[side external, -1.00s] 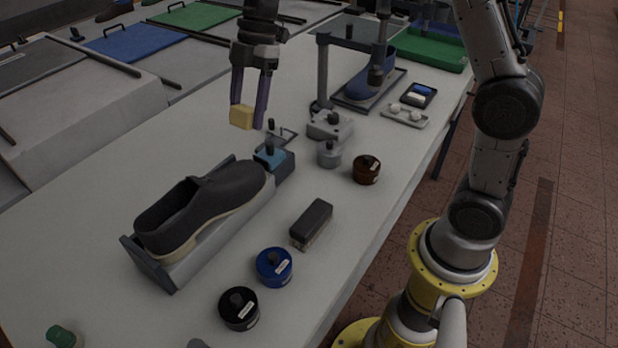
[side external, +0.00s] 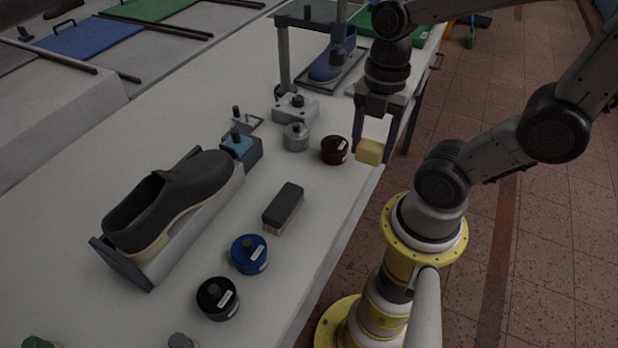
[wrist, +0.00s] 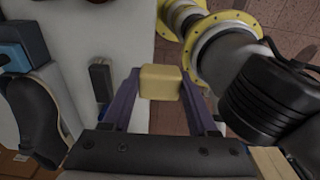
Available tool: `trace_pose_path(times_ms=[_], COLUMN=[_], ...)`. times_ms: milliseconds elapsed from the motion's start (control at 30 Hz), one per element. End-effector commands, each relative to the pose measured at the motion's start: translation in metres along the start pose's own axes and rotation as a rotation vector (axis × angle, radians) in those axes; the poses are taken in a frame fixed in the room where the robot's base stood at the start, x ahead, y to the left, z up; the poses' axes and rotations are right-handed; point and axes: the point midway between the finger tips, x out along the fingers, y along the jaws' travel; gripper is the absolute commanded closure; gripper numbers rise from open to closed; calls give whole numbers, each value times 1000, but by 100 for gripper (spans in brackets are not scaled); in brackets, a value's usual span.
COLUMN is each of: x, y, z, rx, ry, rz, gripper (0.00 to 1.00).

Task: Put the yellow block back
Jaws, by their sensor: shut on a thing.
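The yellow block (side external: 370,151) is held between the fingertips of my gripper (side external: 372,158). In the side view my gripper hangs over the right edge of the white table, near the brown round tin, with the block raised. In the wrist view the block (wrist: 160,82) sits between the two purple fingers of my gripper (wrist: 162,85), which are shut on it. Below it the wrist view shows the table's edge and the tiled floor. The block's usual place cannot be told from these frames.
A dark shoe (side external: 172,203) sits on a grey stand at the left. A brush (side external: 283,205), blue tin (side external: 249,254), black tin (side external: 217,298) and brown tin (side external: 335,149) stand on the table (side external: 90,190). A press with a blue shoe (side external: 328,66) stands at the back.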

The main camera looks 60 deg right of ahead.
Motion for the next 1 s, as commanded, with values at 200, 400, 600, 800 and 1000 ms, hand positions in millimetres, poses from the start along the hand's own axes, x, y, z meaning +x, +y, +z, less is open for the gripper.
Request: trace_pose_path(times_ms=[200,400,600,800,1000], x=[-4,2,21,43,76], y=[-11,4,45,85,112], z=[0,2,7,12,16], rx=[4,9,10,9,9], ry=[-62,-77,-76,-75,-75], rz=[0,-7,-9,-10,-6], gripper=[85,85,85,85,85])
